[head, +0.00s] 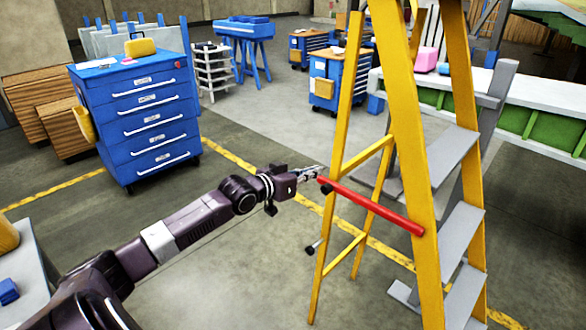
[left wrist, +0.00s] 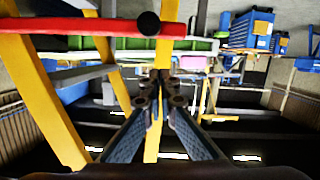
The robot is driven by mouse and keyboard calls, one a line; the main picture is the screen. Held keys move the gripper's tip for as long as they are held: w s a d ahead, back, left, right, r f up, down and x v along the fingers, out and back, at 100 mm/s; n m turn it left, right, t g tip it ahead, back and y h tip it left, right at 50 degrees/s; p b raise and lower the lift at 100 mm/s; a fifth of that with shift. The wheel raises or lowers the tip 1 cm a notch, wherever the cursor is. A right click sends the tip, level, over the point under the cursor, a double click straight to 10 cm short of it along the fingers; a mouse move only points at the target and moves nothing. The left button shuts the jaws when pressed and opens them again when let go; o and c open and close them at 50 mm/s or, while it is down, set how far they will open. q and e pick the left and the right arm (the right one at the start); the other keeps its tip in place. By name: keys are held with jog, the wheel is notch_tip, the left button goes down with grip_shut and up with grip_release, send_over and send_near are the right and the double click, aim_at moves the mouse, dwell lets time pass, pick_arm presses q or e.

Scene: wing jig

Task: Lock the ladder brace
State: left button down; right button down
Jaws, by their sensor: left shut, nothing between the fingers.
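A yellow stepladder (head: 388,62) with grey steps stands open to the right of my left arm. The red brace bar (head: 372,206) runs between its front and rear legs, sloping down to the right, with a dark knob at its left end. My left gripper (head: 318,170) is shut and empty, close to the left end of the bar. In the left wrist view my left gripper (left wrist: 162,82) points at a yellow leg, below the red bar (left wrist: 80,28) and its black knob (left wrist: 148,24). Contact cannot be told. My right gripper is not in view.
A blue drawer cabinet (head: 140,115) stands at the left, with wooden crates beside it. A workbench with a green side (head: 530,122) is behind the ladder at the right. The grey floor (head: 250,240) between my arm and the ladder is clear.

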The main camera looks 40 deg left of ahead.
pick_arm(q)
jog(key=b+v, duration=0.1)
jog(key=v, duration=0.7)
jog(key=shift+d+r, duration=0.15)
jog(key=shift+r, duration=0.05)
dwell(0.4)
